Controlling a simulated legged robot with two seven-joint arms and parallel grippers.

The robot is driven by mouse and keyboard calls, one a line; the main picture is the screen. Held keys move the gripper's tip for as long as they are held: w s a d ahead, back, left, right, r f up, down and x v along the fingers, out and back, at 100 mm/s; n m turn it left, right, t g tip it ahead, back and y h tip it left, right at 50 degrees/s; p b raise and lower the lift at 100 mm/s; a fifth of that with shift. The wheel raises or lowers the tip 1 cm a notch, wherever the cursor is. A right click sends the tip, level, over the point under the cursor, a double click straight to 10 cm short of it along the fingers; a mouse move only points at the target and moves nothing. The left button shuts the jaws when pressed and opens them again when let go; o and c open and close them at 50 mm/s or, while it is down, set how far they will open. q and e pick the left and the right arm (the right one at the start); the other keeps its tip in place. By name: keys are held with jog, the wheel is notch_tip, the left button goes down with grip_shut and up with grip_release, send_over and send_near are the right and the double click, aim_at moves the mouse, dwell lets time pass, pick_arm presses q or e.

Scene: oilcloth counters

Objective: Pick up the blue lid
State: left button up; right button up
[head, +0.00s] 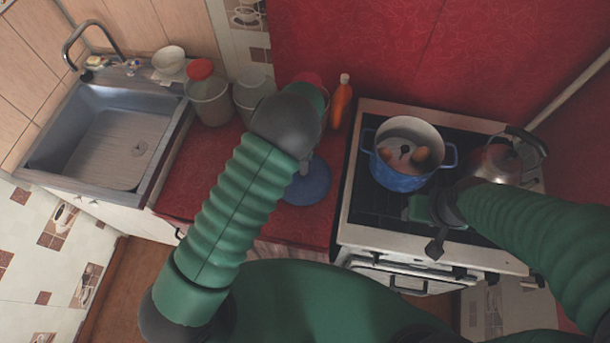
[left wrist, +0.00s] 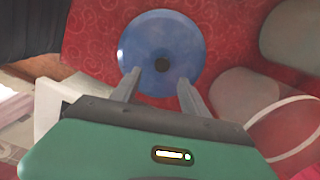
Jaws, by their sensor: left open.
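The blue lid (head: 308,186) lies flat on the red counter, partly hidden by my left arm in the head view. The left wrist view shows it as a round blue disc (left wrist: 160,32) with a dark knob in its middle. My left gripper (left wrist: 158,84) is open and empty, its two fingers pointing at the lid with the knob between and just beyond the tips. I cannot tell whether the fingertips touch the lid. My right gripper (head: 432,224) is by the front of the stove, beside the blue pot; its jaws are not clear.
A blue pot (head: 398,180) with food inside stands on the stove (head: 358,215), with a metal kettle (head: 492,162) to its right. An orange bottle (head: 341,100) and jars, one red-lidded (head: 210,102), stand behind the lid. A sink (head: 100,150) is at left.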

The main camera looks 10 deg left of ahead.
aim_at(309, 189)
pick_arm(q)
jog(key=f, duration=0.2)
jog(key=w, duration=0.1)
jog(key=shift+a+f, duration=0.35)
jog(key=shift+f, duration=0.05)
jog(key=f+p, duration=0.2)
jog(key=f, duration=0.1)
jog(key=shift+s+a+f, duration=0.1)
jog(key=shift+s+f, duration=0.2)
jog(key=shift+s, duration=0.1)
jog(key=shift+f, duration=0.35)
jog(key=shift+w+d+f, duration=0.15)
jog(key=shift+d+f, duration=0.05)
jog(key=shift+d, duration=0.25)
jog(key=shift+c, duration=0.6)
jog(key=c, duration=0.5)
jog(key=shift+a, duration=0.3)
grip_shut()
pick_arm(e)
jog(key=shift+w+a+r, duration=0.2)
jog(key=shift+a+r, duration=0.1)
jog(key=shift+r, duration=0.2)
jog(key=shift+w+a+r, duration=0.2)
jog(key=shift+a+r, duration=0.1)
jog(key=shift+r, duration=0.2)
pick_arm(q)
jog(key=shift+d, duration=0.2)
pick_arm(e)
jog(key=shift+d, duration=0.25)
